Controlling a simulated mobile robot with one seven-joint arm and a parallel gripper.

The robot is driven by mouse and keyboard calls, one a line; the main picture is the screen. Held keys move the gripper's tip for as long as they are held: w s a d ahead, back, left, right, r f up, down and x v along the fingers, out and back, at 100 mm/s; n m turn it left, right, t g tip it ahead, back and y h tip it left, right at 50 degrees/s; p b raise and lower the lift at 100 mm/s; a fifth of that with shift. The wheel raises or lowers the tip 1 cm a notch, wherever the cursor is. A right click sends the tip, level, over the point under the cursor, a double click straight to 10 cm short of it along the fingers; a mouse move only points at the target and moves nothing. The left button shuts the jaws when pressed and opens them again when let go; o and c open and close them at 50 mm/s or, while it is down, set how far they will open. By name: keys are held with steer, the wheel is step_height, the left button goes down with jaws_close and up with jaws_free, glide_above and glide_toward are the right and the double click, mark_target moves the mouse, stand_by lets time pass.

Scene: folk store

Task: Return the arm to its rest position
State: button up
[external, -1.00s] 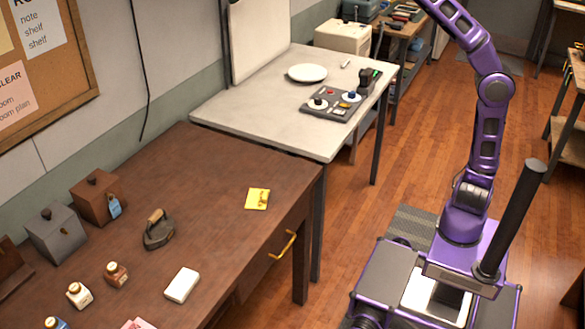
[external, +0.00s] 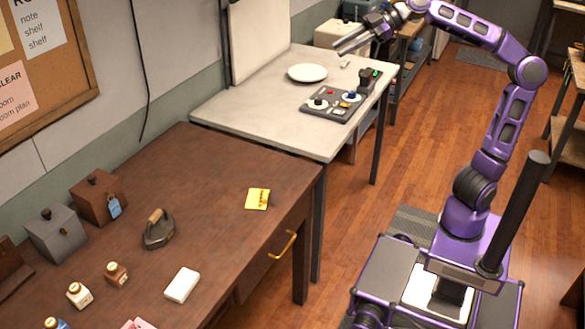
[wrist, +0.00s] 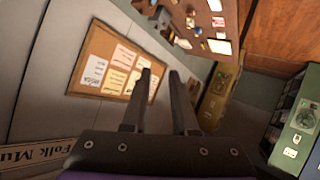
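My gripper (external: 352,44) is raised in the air above the far end of the pale table, at the top of the external view. Its two fingers are apart with nothing between them. In the wrist view my gripper (wrist: 161,75) also shows two dark fingers spread open and empty. My purple arm (external: 510,105) rises from the base at the lower right and bends left at the elbow toward the table.
The pale table (external: 235,105) holds a white plate (external: 307,73) and a dark tray (external: 315,109) with small parts. The brown table (external: 200,175) holds an iron (external: 158,230), a yellow note (external: 257,198), boxes and small bottles. Wooden floor (external: 400,180) lies open between tables and base.

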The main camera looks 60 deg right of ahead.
steer(key=s+d+f+m+g+h+p, duration=0.1)
steer(key=s+d+f+m+g+h, duration=0.15)
steer(key=s+f, duration=0.6)
steer(key=s+d+f+m+g+h+p, duration=0.15)
steer(key=s+f+m+h, duration=0.25)
steer(key=s+f, duration=0.5)
steer(key=s+d+f+m+g+h, duration=0.2)
steer(key=s+f+m+h, duration=0.15)
steer(key=s+f, duration=0.55)
steer(key=w+f+m+t+y+b, duration=0.1)
steer(key=w+f+m+t+b, duration=0.1)
steer(key=w, duration=0.5)
steer(key=shift+w+a+f+m+t, duration=0.2)
steer(key=shift+w+a+m+t, duration=0.1)
steer(key=shift+w, duration=0.1)
